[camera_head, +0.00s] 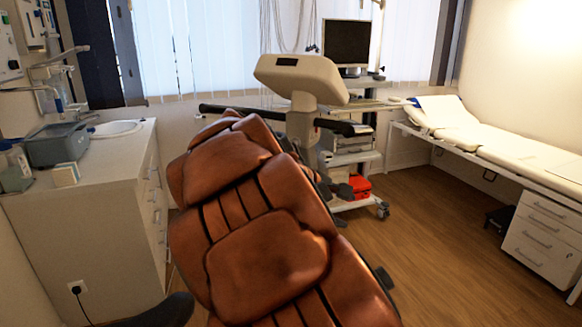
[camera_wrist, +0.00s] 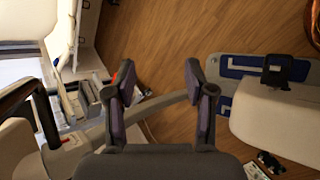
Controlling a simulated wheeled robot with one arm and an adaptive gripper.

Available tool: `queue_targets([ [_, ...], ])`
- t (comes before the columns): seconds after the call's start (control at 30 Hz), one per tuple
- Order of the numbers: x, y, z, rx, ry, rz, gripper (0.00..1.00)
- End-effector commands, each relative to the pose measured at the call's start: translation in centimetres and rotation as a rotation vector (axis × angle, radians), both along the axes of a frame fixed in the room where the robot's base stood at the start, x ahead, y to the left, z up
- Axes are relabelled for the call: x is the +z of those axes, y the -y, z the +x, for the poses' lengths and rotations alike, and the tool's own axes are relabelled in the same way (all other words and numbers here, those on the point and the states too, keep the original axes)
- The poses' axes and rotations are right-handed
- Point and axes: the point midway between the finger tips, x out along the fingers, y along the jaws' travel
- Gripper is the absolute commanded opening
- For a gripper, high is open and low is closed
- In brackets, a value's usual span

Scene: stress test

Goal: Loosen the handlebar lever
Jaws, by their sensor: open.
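A cream console head on a post (camera_head: 300,80) stands behind the reclined seat in the head view. A black handlebar (camera_head: 240,111) runs across below it, with another black grip on the right side. In the wrist view, a black bent bar (camera_wrist: 35,103), apparently part of the handlebar, is at the left, with a small red mark on the pale part beside it. I cannot clearly make out the lever. My gripper (camera_wrist: 157,72) is open and empty, to the right of that bar and apart from it, with wooden floor visible between its fingers.
A brown leather reclined seat (camera_head: 268,262) fills the middle foreground. A sink counter (camera_head: 95,190) stands left, and a white couch (camera_head: 480,135) lines the right wall. A trolley with a monitor (camera_head: 346,43) and red box (camera_head: 360,187) stands behind. Floor is open at right.

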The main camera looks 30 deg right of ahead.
Motion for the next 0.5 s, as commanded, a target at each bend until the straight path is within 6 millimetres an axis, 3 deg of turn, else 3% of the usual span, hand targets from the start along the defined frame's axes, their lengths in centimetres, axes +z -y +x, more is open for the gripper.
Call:
queue_targets([
  [0.2, 1.6, 3.7, 6.4, 0.123, -0.142, -0.197, 0.54],
  [0.5, 2.1, 5.8, 16.2, 0.315, -0.363, -0.431, 0.54],
])
